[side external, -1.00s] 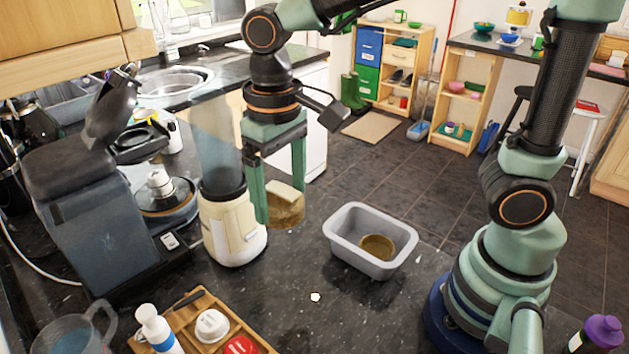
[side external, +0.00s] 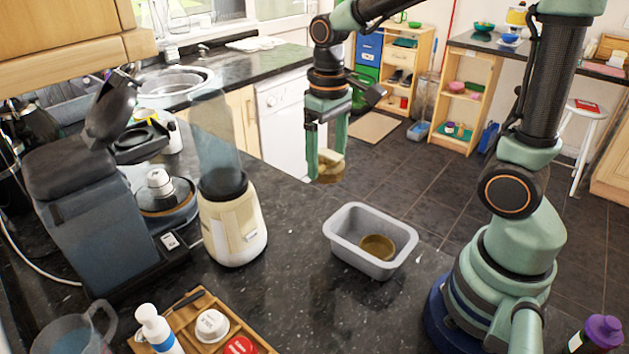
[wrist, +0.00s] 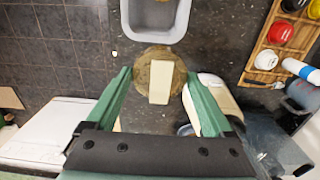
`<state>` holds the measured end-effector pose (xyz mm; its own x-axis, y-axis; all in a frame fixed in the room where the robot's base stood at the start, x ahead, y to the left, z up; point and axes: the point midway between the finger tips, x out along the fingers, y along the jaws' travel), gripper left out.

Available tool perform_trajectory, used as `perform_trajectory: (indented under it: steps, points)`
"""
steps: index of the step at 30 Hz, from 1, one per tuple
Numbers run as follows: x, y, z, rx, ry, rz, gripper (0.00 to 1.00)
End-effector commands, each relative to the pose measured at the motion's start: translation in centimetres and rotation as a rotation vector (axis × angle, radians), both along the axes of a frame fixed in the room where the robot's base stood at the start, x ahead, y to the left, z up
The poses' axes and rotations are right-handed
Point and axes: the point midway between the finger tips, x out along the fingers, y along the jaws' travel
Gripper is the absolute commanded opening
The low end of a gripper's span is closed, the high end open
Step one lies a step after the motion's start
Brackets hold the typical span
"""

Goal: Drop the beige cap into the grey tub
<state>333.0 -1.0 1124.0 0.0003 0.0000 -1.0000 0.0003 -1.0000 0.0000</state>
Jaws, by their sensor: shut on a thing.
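The beige cap (side external: 330,163), a brown-gold round piece with a pale beige bar across it, is held between the fingers of my gripper (side external: 318,155). In the wrist view the cap (wrist: 160,88) sits between the two green fingers of my gripper (wrist: 157,76), which is shut on it. The grey tub (side external: 345,256) stands on the dark counter, to the right of and below my gripper in the side view. A round brown-gold piece (side external: 378,246) lies inside the tub. In the wrist view the tub's wall (wrist: 152,38) shows just beyond the cap, cut by the top edge.
A cream blender (side external: 232,232) with a clear jug stands left of the tub, beside a dark stand mixer (side external: 90,215). A wooden tray (side external: 208,318) with white and red lids lies at the front. The counter between blender and tub is clear.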

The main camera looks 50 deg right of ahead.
Motion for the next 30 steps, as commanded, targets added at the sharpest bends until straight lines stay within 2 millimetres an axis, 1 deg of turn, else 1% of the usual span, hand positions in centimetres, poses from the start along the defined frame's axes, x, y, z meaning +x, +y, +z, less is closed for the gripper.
perform_trajectory:
  steps: [5,8,11,15,21,25,30]
  points:
    - [-0.1,0.0,0.1,0.000,0.000,0.000,0.34]
    - [-0.9,-0.4,0.4,0.000,-0.001,-0.001,0.34]
    - [-2.3,-1.1,1.0,0.000,-0.005,-0.004,0.34]
    - [-5.1,-2.1,1.7,0.000,-0.006,-0.004,0.34]
    - [-8.4,-3.1,2.1,0.000,-0.003,-0.003,0.34]
    - [-9.6,-3.3,2.1,0.000,-0.002,-0.001,0.34]
    - [-10.0,-3.4,1.4,0.000,0.002,0.000,0.34]
